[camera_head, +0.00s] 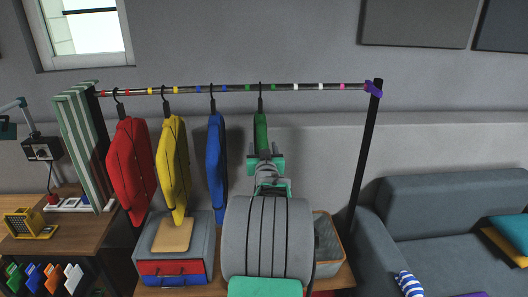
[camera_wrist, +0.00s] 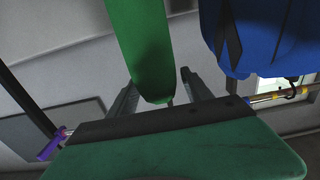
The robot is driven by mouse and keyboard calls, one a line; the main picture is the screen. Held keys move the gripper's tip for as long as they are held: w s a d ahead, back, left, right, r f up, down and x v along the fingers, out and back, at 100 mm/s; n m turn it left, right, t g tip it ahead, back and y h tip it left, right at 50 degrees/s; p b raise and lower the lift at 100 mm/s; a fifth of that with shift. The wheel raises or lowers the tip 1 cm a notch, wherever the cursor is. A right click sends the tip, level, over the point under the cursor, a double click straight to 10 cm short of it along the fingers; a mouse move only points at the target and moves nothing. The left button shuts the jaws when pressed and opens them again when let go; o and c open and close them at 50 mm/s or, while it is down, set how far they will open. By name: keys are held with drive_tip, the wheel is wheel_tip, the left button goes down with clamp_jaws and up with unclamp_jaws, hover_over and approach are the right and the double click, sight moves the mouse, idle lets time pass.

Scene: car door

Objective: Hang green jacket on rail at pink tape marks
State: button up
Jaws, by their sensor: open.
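The green jacket (camera_head: 261,132) hangs edge-on from a dark hanger on the rail (camera_head: 285,88), between two green tape marks (camera_head: 247,87). A pink tape mark (camera_head: 342,86) shows on the rail farther right, near the purple end bracket (camera_head: 374,88). My gripper (camera_head: 265,157) is at the jacket, and my arm hides what lies below it. In the wrist view, my gripper (camera_wrist: 158,80) is open. Its two fingers are on either side of the green jacket (camera_wrist: 145,45), with gaps visible; contact cannot be told.
A blue jacket (camera_head: 216,165) hangs close on the left, then yellow (camera_head: 174,165) and red (camera_head: 132,165) ones. The rail right of the green jacket is free up to the black post (camera_head: 365,150). A basket (camera_head: 328,245) and grey box (camera_head: 195,240) stand below.

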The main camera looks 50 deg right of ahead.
drive_tip(key=shift+w+d, duration=0.25)
clamp_jaws()
idle(0.5)
drive_tip(key=shift+r+b, duration=0.15)
drive_tip(key=shift+b, duration=0.25)
